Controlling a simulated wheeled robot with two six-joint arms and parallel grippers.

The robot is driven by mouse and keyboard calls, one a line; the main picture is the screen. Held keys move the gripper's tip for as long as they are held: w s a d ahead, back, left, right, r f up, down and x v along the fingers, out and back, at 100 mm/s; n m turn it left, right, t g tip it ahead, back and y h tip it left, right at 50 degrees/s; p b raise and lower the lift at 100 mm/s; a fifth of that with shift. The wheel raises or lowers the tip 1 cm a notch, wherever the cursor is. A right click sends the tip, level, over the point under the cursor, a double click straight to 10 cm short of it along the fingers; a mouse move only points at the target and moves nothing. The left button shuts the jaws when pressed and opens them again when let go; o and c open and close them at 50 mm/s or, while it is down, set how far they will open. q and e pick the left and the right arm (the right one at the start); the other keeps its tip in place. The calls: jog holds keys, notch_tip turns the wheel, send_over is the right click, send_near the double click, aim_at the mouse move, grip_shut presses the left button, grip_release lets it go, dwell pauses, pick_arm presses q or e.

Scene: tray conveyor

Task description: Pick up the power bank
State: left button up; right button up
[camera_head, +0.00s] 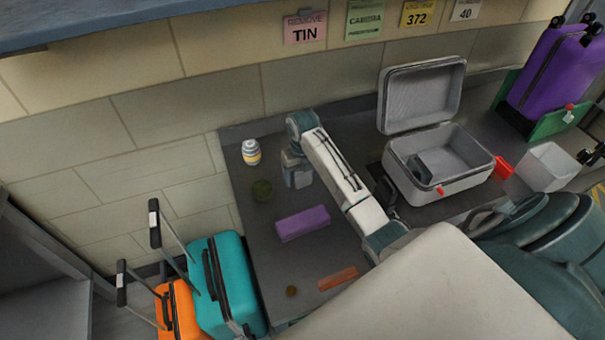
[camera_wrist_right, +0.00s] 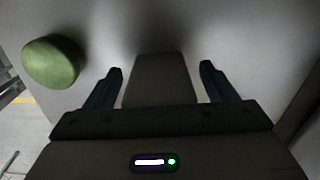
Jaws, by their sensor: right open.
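A dark grey slab, which looks like the power bank (camera_wrist_right: 160,78), lies on the grey surface in the right wrist view. My right gripper (camera_wrist_right: 160,85) is open, with one finger on each side of the slab and gaps between. I cannot tell how far above the surface the fingertips are.
An open grey suitcase (camera_head: 439,196) stands right, beside a white bin (camera_head: 547,167).

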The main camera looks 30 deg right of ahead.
jog(key=c, duration=1.2)
jog(key=shift+o, duration=0.2)
jog(key=shift+r, duration=0.1)
